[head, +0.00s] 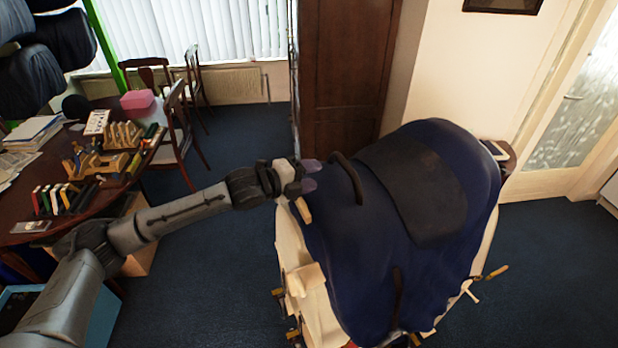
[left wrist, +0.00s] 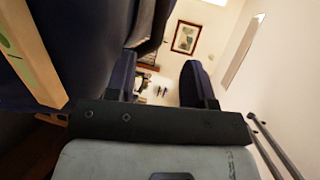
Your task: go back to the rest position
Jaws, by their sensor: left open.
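My left gripper (head: 312,175) reaches in from the left at the near-left edge of the dark blue cover (head: 335,265). The cover is draped over a pale wooden stand (head: 292,250) and carries a dark grey panel (head: 412,190) on top. The gripper is open. In the left wrist view my left gripper (left wrist: 160,85) has its two fingers apart, with only the distant room seen between them. Dark blue cloth (left wrist: 85,45) fills the left of that view, close beside the fingers; I cannot tell whether they touch it. My right gripper is not in view.
A brown wardrobe (head: 345,75) stands behind the cover. Blue carpet (head: 215,270) is clear between table and stand.

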